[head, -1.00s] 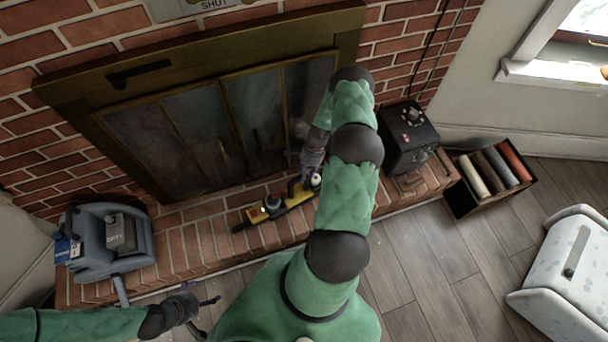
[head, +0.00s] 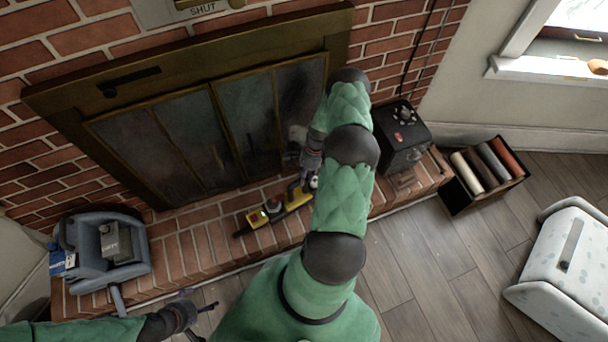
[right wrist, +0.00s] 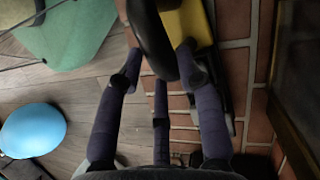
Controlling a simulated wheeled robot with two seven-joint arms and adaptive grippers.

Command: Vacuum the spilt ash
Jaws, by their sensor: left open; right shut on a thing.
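A yellow and black handheld vacuum (head: 272,211) lies along the brick hearth in front of the fireplace. My right gripper (head: 308,165) is at its right end, partly hidden behind my right arm. In the right wrist view my right gripper (right wrist: 160,68) is shut on the vacuum's black handle (right wrist: 152,38), and the yellow body (right wrist: 185,22) shows beyond it. My left gripper (head: 205,320) is open and empty at the lower left, in front of the hearth edge and apart from the vacuum. I cannot make out the spilt ash in these views.
The fireplace doors (head: 215,130) stand close behind the vacuum. A grey-blue device (head: 100,252) sits on the hearth's left end, a black box (head: 403,135) on its right end. A crate of rolls (head: 480,195) and a white speckled container (head: 566,265) stand on the floor at right.

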